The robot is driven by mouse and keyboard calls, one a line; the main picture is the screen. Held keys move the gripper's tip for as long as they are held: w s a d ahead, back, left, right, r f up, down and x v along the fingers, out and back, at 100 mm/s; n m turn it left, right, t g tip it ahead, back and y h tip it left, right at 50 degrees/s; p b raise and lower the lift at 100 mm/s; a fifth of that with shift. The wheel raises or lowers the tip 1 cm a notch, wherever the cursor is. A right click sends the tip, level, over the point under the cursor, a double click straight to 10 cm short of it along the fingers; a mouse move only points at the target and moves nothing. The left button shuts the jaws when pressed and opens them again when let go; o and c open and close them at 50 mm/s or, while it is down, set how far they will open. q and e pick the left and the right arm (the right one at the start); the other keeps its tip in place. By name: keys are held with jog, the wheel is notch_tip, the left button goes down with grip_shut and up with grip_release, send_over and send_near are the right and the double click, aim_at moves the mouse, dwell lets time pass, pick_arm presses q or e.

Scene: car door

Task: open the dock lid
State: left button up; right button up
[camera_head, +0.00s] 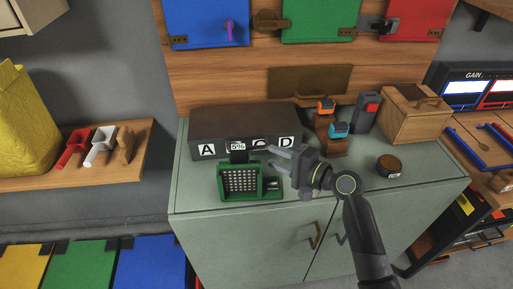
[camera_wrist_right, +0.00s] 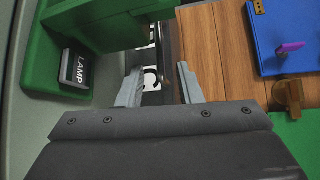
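A long dark brown box (camera_head: 245,122), which looks like the dock, stands at the back left of the cabinet top. Its front carries white letter labels, with A and D clear and the middle ones partly hidden. Its top looks closed. My right gripper (camera_head: 272,157) is in front of the box's right half, near the labels. In the right wrist view its two fingers (camera_wrist_right: 158,86) are apart with nothing held, and the C label (camera_wrist_right: 151,78) shows between them. I cannot tell whether they touch the box. My left gripper is not in view.
A green device with a grid panel (camera_head: 241,182) stands just left of my right gripper; its LAMP label (camera_wrist_right: 76,69) shows in the wrist view. Orange and teal items on brown stands (camera_head: 332,140), a wooden box (camera_head: 413,114) and a round dark tin (camera_head: 389,166) stand to the right.

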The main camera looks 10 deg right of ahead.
aim_at(254, 148)
jog(key=x, duration=0.7)
jog(key=shift+w, duration=0.1)
jog(key=shift+c, duration=0.4)
grip_shut()
